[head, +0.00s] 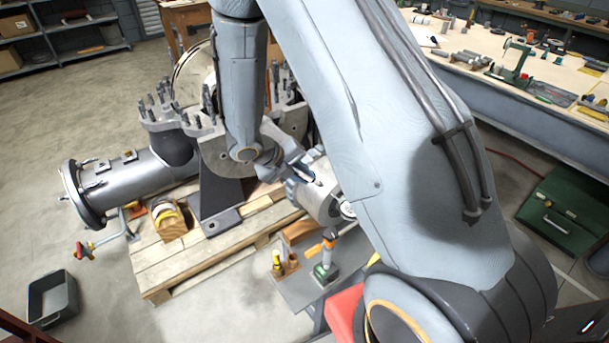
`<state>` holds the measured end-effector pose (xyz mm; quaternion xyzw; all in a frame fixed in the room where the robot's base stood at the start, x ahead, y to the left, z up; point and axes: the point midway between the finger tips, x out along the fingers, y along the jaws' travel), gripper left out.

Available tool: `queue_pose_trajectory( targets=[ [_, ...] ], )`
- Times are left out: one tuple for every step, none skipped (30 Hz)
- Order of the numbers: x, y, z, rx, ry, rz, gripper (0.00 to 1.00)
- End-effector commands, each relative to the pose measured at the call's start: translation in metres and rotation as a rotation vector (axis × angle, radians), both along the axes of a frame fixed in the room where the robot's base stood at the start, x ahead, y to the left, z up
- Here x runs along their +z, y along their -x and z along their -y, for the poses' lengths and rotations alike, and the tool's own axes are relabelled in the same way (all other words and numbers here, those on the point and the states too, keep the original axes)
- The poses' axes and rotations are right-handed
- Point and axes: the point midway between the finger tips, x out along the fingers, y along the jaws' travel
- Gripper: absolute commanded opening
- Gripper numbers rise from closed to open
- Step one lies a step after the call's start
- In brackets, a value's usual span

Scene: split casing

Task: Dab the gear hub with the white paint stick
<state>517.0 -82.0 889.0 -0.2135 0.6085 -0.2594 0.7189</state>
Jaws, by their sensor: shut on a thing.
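My gripper (303,171) is in the middle of the head view, at the left side of a round grey metal part (322,198) with a lobed or toothed edge, which looks like the gear. The hub is not clearly seen, and my own arm covers the right side of the part. My gripper is shut on a slim thing, which I take to be the white paint stick; it is mostly hidden and very small here. Whether its tip touches the metal, I cannot tell.
The open casing (181,140) with upright studs stands on a wooden pallet (170,268). A small grey stand (298,293) holds a wooden block (284,268) with a yellow stick and a green-orange tool (326,262). A grey bin (54,299) and a green case (560,215) are on the floor.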

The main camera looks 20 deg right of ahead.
Motion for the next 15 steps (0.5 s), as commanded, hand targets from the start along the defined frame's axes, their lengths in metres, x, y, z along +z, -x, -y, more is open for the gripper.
queue_pose_trajectory(
  targets=[
    [-0.001, 0.001, 0.001, 0.0, 0.0, -0.002, 0.0],
    [-0.001, 0.001, 0.001, 0.0, 0.0, -0.002, 0.0],
    [-0.001, 0.001, 0.001, 0.0, 0.0, -0.002, 0.0],
    [-0.001, 0.001, 0.0, 0.0, 0.0, -0.002, 0.0],
    [0.0, 0.001, 0.0, -0.001, 0.0, -0.003, 0.0],
    [0.001, 0.001, -0.001, -0.001, 0.0, -0.003, 0.0],
    [0.002, 0.002, -0.001, 0.0, 0.0, -0.002, 0.0],
    [0.003, 0.002, -0.002, 0.0, 0.0, -0.002, 0.0],
    [0.005, 0.002, -0.004, 0.0, 0.0, -0.002, 0.0],
    [0.007, 0.002, -0.005, 0.0, 0.0, -0.002, 0.0],
    [0.008, 0.002, -0.006, 0.0, 0.0, -0.002, 0.0],
    [0.01, 0.003, -0.007, 0.0, 0.0, -0.002, 0.0],
    [0.011, 0.003, -0.008, 0.0, 0.0, -0.001, 0.0],
    [0.013, 0.003, -0.009, 0.0, 0.0, -0.001, 0.0],
    [0.014, 0.003, -0.011, 0.0, 0.0, -0.001, 0.0]
  ],
)
